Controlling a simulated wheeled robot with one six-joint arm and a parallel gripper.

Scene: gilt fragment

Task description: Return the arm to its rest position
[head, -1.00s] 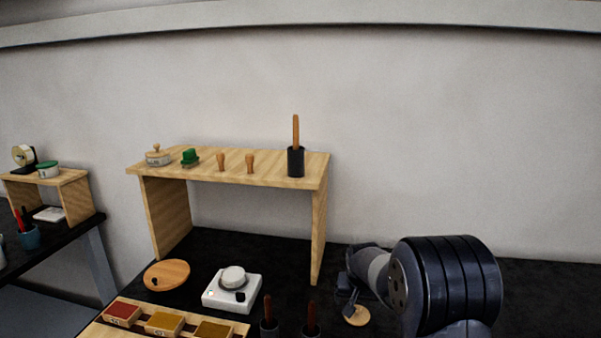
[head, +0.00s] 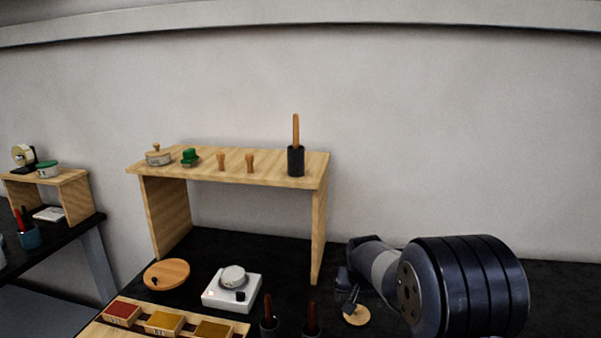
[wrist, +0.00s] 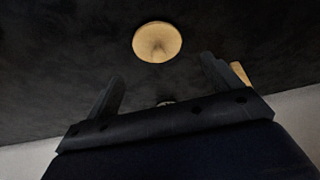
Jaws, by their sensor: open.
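My gripper (wrist: 161,90) shows in the wrist view with its two dark fingers spread apart and nothing between them. In the head view my gripper (head: 348,300) is at the right of the wooden shelf, low over the black bench, partly hidden by my own arm. A small round wooden disc (wrist: 157,42) lies on the bench beyond the fingertips, apart from them. The disc also shows in the head view (head: 357,316), just below my gripper.
A wooden shelf (head: 280,178) holds a dark cup with a wooden-handled tool (head: 296,160) and several small items. The bench's right back (head: 560,280) looks clear.

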